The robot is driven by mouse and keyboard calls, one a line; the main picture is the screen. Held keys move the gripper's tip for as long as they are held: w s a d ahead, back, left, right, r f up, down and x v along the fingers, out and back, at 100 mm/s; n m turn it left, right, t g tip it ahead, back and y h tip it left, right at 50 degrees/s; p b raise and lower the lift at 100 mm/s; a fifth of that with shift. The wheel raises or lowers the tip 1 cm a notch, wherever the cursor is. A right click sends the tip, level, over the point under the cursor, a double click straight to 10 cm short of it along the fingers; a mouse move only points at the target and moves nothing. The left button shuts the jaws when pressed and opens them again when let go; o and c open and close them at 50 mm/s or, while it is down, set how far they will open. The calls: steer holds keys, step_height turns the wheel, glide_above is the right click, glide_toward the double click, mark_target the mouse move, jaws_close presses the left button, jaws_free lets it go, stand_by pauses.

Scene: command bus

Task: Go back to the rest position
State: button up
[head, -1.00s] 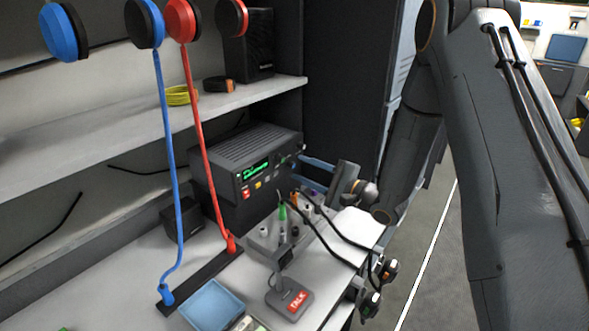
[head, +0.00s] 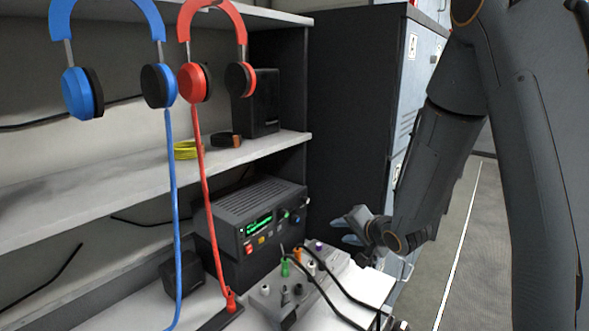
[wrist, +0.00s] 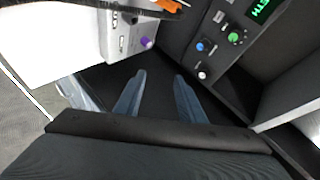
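My gripper (head: 343,232) is at the right end of the desk, just right of the radio, with its fingers toward the left. In the wrist view my gripper (wrist: 158,85) shows two blue fingers set apart with nothing between them. The gripper is open and empty. My dark arm fills the right side of the head view.
The black radio (head: 258,222) and the grey jack panel (head: 268,291) with cables and knobs are close to the gripper. Blue headphones (head: 78,93) and red headphones (head: 193,82) hang at left. A dark cabinet (head: 345,110) stands behind. The floor (head: 470,215) at right is clear.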

steer(key=s+d+n+g+h, duration=0.2)
steer(key=s+n+g, duration=0.2)
steer(key=s, duration=1)
steer(key=s+d+n+g+h, duration=0.2)
steer(key=s+d+n+g, duration=0.1)
steer(key=s, duration=1.1)
steer(key=shift+s+r+n+g, duration=0.2)
steer(key=shift+n+g, duration=0.4)
steer(key=shift+g, duration=0.6)
